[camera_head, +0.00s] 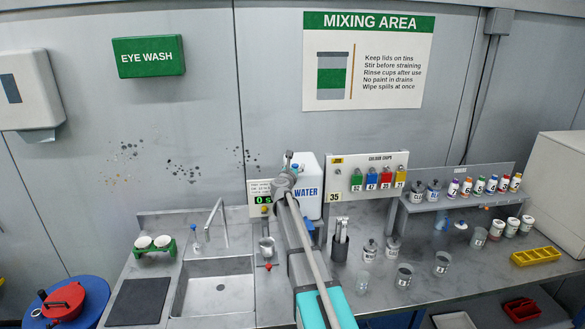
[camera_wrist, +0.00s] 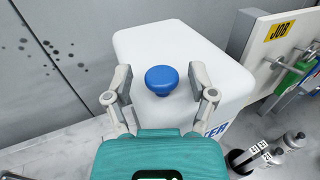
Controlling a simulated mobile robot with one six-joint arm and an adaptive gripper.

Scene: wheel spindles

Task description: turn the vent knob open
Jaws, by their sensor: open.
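The vent knob (camera_wrist: 161,79) is a round blue knob on top of the white water container (camera_wrist: 150,40), seen in the wrist view. My gripper (camera_wrist: 160,76) is open, with one finger to the left of the knob and one to the right. Both fingers look apart from the knob, and nothing is held. In the head view, my gripper (camera_head: 287,172) is at the left part of the water container (camera_head: 310,190). My arm hides part of the container there. I cannot tell the knob's turn angle.
A rack of coloured tags (camera_head: 368,177) stands just right of the container. Cups and jars (camera_head: 405,275) crowd the bench to the right. The wall is close behind.

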